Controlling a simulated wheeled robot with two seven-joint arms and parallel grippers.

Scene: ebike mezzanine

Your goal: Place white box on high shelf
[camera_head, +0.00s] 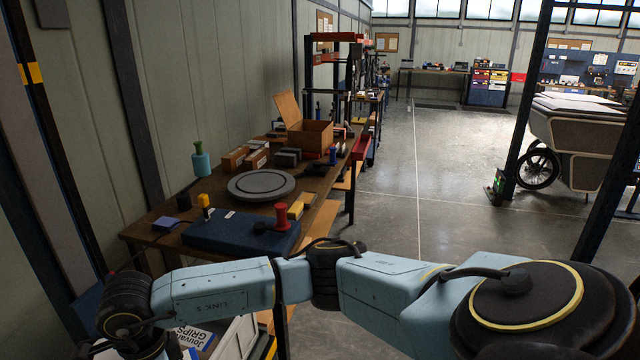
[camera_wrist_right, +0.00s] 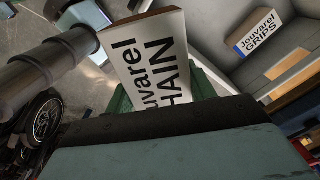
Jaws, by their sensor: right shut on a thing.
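A white box (camera_wrist_right: 140,50) with black lettering ending in "HAIN" is in the right wrist view, tilted, with a brown edge along its top. My right gripper (camera_wrist_right: 163,88) is shut on this box; its green fingers show on both sides and the wrist housing hides the box's lower part. A second white box (camera_wrist_right: 263,38), marked "Jouvarel GRIPS", sits apart on a pale surface at upper right. That box also shows at the bottom left of the head view (camera_head: 192,337), partly hidden. The right gripper is out of the head view; my left gripper is in neither view. I cannot identify the high shelf.
A dark post (camera_head: 528,100) and a cargo bike (camera_head: 575,135) stand right. The middle floor is clear.

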